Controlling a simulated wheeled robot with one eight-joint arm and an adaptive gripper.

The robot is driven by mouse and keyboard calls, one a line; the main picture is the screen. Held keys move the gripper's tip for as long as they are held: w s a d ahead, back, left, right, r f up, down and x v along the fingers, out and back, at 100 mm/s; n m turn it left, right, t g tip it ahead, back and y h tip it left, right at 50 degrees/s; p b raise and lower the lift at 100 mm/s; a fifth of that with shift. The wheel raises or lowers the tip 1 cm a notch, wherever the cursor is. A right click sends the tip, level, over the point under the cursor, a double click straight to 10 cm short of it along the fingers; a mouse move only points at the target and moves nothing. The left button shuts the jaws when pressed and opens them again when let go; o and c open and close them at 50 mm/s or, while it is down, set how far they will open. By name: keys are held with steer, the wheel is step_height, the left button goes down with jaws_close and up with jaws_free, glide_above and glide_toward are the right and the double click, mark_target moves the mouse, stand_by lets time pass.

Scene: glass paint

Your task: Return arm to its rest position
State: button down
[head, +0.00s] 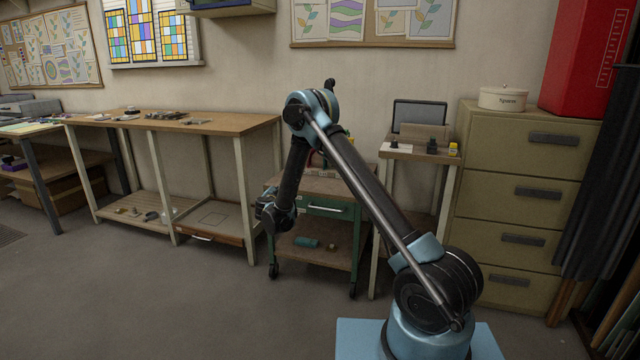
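My arm (355,175) rises from my base at the lower right, bends at a high elbow near the middle of the head view, and folds down to the left. Its far end hangs in front of the green cart's left side. My gripper is not clearly seen; only dark, blue-banded arm links show at that end, and no fingertips can be made out. Nothing is seen held there. Parts of the cart behind the arm are hidden.
A green rolling cart (326,209) stands behind my arm. A long wooden workbench (215,123) is at the left, a small stand with a dark screen (418,115) behind, and a tan drawer cabinet (520,185) at the right. The floor (180,300) at front left is clear.

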steer(key=d+r+n+t+y, duration=0.1)
steer(key=d+r+n+y, duration=0.15)
steer(key=r, duration=0.85)
steer(key=d+r+n+t+y, duration=0.1)
steer(key=d+r+n+y, duration=0.2)
steer(key=r, duration=0.8)
steer(key=s+d+r+n+g+y, duration=0.4)
steer(key=s+d+r+n, duration=0.1)
steer(key=s+d+r, duration=0.4)
steer(key=s+d+f+g+h, duration=0.3)
steer(key=s+d+f, duration=0.4)
steer(key=s+d, duration=0.4)
steer(key=s+d+f+g+h, duration=0.3)
steer(key=s+d, duration=0.8)
steer(key=s, duration=1)
steer(key=s+d+f+g+h, duration=0.3)
steer(key=s+d+f+g, duration=0.3)
steer(key=s+d+f, duration=0.5)
steer(key=s+f+m, duration=0.1)
steer(key=s, duration=0.3)
steer(key=shift+s+d, duration=0.35)
steer(key=shift+s, duration=0.05)
